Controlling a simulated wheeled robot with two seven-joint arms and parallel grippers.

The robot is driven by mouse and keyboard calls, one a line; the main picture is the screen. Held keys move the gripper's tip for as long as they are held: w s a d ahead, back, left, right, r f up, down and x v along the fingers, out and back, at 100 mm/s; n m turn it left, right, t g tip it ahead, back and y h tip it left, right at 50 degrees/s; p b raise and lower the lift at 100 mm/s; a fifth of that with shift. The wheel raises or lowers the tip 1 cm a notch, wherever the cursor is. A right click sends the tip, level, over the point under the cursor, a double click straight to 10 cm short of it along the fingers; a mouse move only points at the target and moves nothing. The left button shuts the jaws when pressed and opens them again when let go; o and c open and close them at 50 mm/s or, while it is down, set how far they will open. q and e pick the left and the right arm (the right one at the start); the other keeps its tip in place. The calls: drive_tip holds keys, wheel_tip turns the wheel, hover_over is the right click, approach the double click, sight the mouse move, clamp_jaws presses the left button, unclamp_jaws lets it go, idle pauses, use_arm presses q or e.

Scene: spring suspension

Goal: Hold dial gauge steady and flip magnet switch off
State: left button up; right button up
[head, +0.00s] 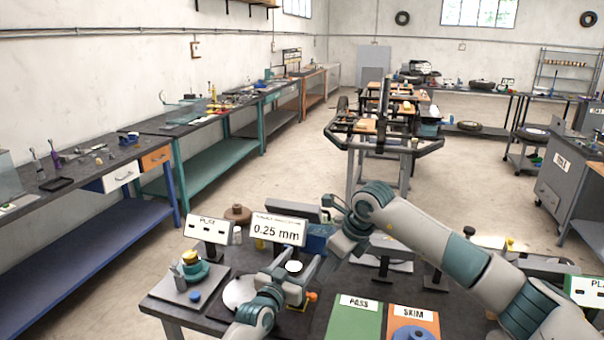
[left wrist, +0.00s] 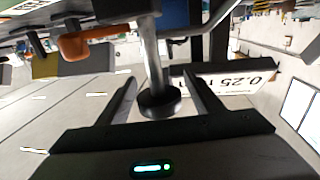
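The dial gauge shows in the head view as a round white face (head: 294,266) above the front table. My left gripper (head: 297,268) is around it. In the left wrist view its two fingers (left wrist: 163,92) stand apart, either side of the gauge's grey rod (left wrist: 153,60) and dark disc (left wrist: 160,104), with gaps visible. An orange knob (head: 312,296), possibly the magnet switch, sits low beside the gauge; it also shows in the left wrist view (left wrist: 82,45).
A "0.25 mm" sign (head: 278,230) stands just behind the gauge. A blue block (head: 319,238) is beside the right hand. A green PASS plate (head: 352,325) and an orange SKIM plate (head: 412,320) lie at front right. A small stand (head: 193,270) is at left.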

use_arm(q)
drive_tip(key=shift+s, duration=0.1)
drive_tip(key=shift+v, duration=5.9)
